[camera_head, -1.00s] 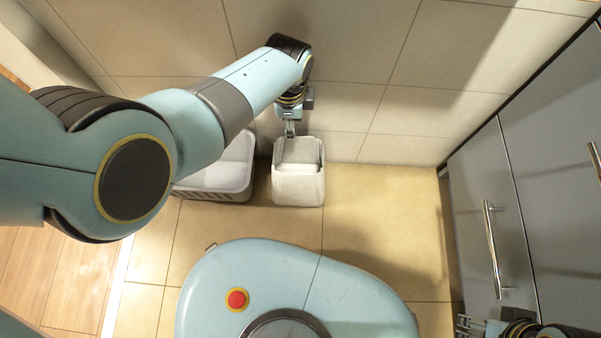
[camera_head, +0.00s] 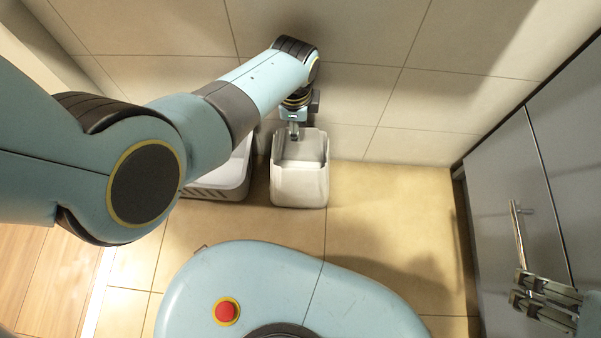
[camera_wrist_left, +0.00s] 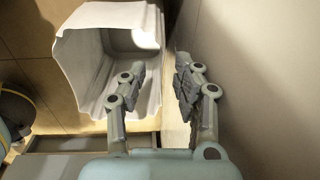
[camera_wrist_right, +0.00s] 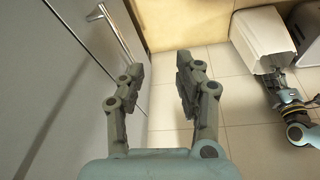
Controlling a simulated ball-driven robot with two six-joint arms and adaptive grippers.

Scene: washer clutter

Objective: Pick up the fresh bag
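A white, open-topped bin-like container (camera_head: 300,184) stands on the floor against the tiled wall; it also shows in the left wrist view (camera_wrist_left: 88,65) and the right wrist view (camera_wrist_right: 260,38). Its wavy edge looks like a bag or liner, but I cannot tell which part is the fresh bag. My left gripper (camera_wrist_left: 158,68) is open at the container's wall-side edge. One finger overlaps the opening and the other is beside the wall. I cannot tell whether they touch the container. My right gripper (camera_head: 518,288) is open and empty near the grey cabinet; it also shows in the right wrist view (camera_wrist_right: 160,66).
A white slotted basket (camera_head: 226,183) stands left of the container, partly hidden by my left arm. Grey cabinet fronts (camera_head: 505,170) with a metal handle (camera_head: 518,235) are at the right. The tan floor (camera_head: 385,215) right of the container is clear.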

